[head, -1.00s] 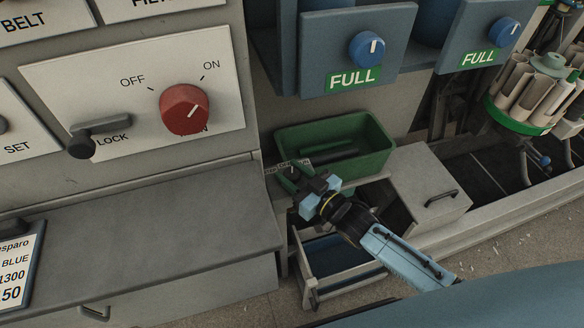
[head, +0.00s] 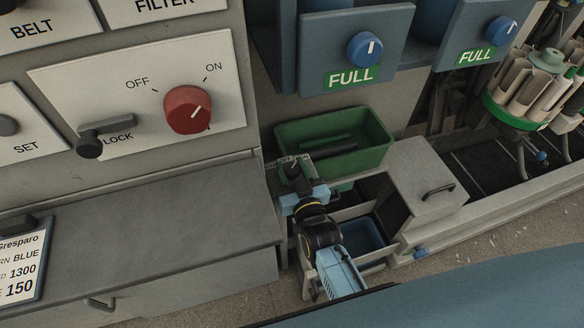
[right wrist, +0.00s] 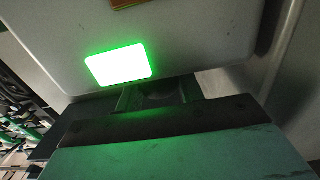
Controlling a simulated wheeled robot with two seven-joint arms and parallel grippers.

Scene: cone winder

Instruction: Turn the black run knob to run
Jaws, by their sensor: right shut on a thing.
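My right gripper (head: 297,173) is in front of the green bin, at a small panel beside the grey cabinet. In the right wrist view its fingers (right wrist: 160,97) are shut against a pale panel (right wrist: 195,45), on a dark rounded thing that I take to be the black run knob (right wrist: 160,93). The knob is mostly hidden, and its pointer and markings do not show. A lit green rectangular lamp (right wrist: 118,64) is just above the fingers. My left gripper is not in view.
The green bin (head: 375,158) stands just behind my right gripper. An open drawer (head: 365,235) is below it. The red knob (head: 187,110) and black lock lever (head: 92,143) are on the cabinet at left.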

